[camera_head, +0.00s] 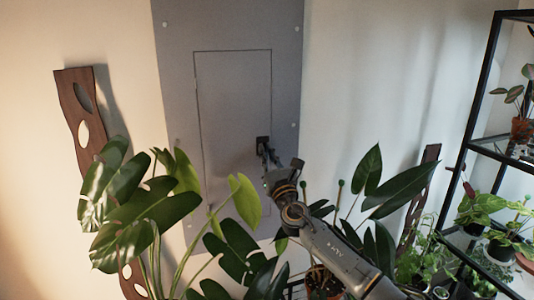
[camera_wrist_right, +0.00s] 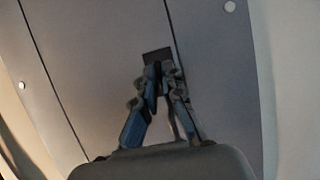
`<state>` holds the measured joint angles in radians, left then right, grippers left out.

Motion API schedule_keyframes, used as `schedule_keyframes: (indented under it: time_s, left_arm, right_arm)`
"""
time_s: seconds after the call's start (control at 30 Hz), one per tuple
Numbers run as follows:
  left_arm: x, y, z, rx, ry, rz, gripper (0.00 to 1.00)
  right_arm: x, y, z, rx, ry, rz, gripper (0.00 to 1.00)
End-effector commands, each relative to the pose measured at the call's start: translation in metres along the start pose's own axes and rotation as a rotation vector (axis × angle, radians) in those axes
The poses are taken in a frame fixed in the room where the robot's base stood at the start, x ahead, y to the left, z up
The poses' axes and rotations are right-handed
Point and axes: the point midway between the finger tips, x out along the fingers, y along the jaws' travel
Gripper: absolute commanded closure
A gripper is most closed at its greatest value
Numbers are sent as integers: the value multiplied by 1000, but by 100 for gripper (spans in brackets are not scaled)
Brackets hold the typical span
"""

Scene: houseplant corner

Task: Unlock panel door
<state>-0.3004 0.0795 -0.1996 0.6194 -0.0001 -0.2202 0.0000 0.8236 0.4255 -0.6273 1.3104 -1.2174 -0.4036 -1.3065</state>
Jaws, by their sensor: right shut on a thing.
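The grey panel (camera_head: 180,60) is mounted on the wall in the head view. Its rectangular door (camera_head: 232,95) sits flush in it and looks closed. A small black latch (camera_head: 262,141) is at the right edge of the door; it also shows in the right wrist view (camera_wrist_right: 157,55). My right gripper (camera_head: 265,152) reaches up to the latch from below right. In the right wrist view its fingers (camera_wrist_right: 160,75) converge on the latch and are shut on it, hiding its lower part. My left gripper is not in view.
Large-leaved plants (camera_head: 130,205) stand in front of the panel's lower part, around my right arm. A black shelf (camera_head: 482,148) with potted plants is at the right. A wavy wooden board (camera_head: 75,105) hangs on the left wall.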

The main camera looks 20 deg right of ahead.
Motion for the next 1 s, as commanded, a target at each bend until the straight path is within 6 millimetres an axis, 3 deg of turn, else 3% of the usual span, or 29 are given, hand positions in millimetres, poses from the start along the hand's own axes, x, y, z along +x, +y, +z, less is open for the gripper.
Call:
schedule_keyframes:
  time_s: [0.47,1.0]
  left_arm:
    - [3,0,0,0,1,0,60]
    - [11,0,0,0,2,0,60]
  right_arm:
    - [1,0,2,114,-5,-48,100]
    - [2,3,5,562,-8,-232,100]
